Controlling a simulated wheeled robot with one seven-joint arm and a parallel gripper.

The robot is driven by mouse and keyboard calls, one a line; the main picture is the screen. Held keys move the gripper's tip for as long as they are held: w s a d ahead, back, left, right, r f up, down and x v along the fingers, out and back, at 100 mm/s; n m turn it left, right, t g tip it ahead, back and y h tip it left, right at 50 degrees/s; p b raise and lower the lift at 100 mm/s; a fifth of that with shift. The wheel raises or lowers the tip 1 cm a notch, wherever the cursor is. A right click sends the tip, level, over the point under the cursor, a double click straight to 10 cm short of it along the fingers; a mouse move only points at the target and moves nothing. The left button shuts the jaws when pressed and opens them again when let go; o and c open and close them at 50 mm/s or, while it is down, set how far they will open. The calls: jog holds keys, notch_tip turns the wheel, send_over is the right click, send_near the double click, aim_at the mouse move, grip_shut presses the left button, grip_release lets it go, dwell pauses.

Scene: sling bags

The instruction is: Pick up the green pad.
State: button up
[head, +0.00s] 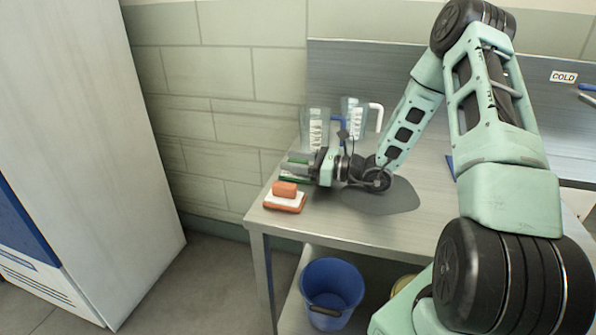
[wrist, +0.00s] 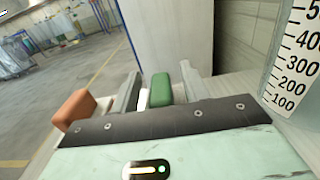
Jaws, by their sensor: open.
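The green pad (wrist: 161,89) shows in the wrist view between the two fingers of my gripper (wrist: 160,86). The pad is nearer the right finger, and a white piece (wrist: 143,99) shows on its left side. In the head view my gripper (head: 297,166) is low over the left end of the counter, pointing left. Its fingers are apart. Only a little green shows by the fingers in the head view, and the rest of the pad is hidden there. I cannot tell whether either finger touches the pad.
An orange block (head: 284,189) rests on a white and orange pad (head: 285,203) close in front of my gripper, near the counter's edge. Two measuring jugs, one with a blue handle (head: 317,127) and one with a white handle (head: 354,118), stand behind. A blue bucket (head: 332,290) sits below.

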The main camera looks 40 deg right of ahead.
grip_shut()
jog(key=shift+r, duration=0.1)
